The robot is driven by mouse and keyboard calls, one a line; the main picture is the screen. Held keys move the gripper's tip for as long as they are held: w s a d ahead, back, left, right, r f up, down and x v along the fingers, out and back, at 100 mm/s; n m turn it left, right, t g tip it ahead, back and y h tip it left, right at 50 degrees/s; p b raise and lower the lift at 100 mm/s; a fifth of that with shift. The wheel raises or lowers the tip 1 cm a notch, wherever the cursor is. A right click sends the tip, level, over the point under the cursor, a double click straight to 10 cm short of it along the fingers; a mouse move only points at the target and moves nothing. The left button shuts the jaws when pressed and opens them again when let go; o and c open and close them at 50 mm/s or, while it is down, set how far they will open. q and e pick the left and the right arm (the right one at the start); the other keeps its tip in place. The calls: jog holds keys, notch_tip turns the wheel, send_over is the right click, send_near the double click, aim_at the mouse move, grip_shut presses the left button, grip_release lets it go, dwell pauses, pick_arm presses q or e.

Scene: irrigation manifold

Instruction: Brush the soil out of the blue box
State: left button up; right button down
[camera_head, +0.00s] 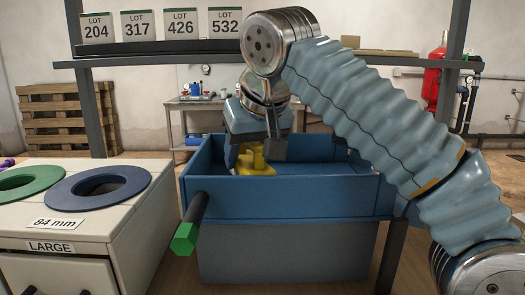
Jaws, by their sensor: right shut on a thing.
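The blue box (290,197) stands in front of me with its open top up. Its front wall hides the floor inside, and I cannot see any soil. My right gripper (257,153) points down into the left part of the box. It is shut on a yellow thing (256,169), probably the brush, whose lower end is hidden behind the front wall. I cannot tell whether it touches the box floor. My left gripper is not in view.
A dark rod with a green hexagonal end (185,238) sticks out at the box's front left corner. A white cabinet (130,232) with a green ring (42,180) and a blue ring (75,190) stands to the left. A shelf with lot cards (180,25) spans behind.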

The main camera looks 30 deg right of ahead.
jog(key=shift+w+d+f, duration=0.15)
jog(key=shift+w+d, duration=0.1)
jog(key=shift+w, duration=0.4)
jog(key=shift+d, duration=0.15)
jog(key=shift+s+d+f+b, duration=0.1)
jog(key=shift+s+d+f, duration=0.1)
jog(key=shift+s+d, duration=1.15)
jog(key=shift+s+d+f+b, duration=0.15)
jog(key=shift+s+d, duration=0.6)
jog(key=shift+d, duration=1.2)
jog(key=shift+s+d+f+b, duration=0.1)
jog(key=shift+s+d+f, duration=0.1)
jog(key=shift+s+d, duration=1.15)
jog(key=shift+w+d+r+p, duration=0.15)
jog(key=shift+w+d+p, duration=0.15)
jog(key=shift+d, duration=0.05)
jog(key=shift+w+a+r, duration=0.1)
jog(key=shift+w+a, duration=0.6)
jog(key=shift+a, duration=0.45)
jog(key=shift+w+a+r, duration=0.1)
jog(key=shift+w+a, duration=0.65)
jog(key=shift+a, duration=0.45)
jog(key=shift+w+a, duration=0.7)
jog(key=shift+a, duration=0.45)
jog(key=shift+w+a+f, duration=0.1)
jog(key=shift+w+a, duration=0.4)
jog(key=shift+a, duration=0.35)
jog(key=shift+w+a+f, duration=0.1)
jog(key=shift+w+a, duration=0.4)
jog(key=shift+a, duration=0.3)
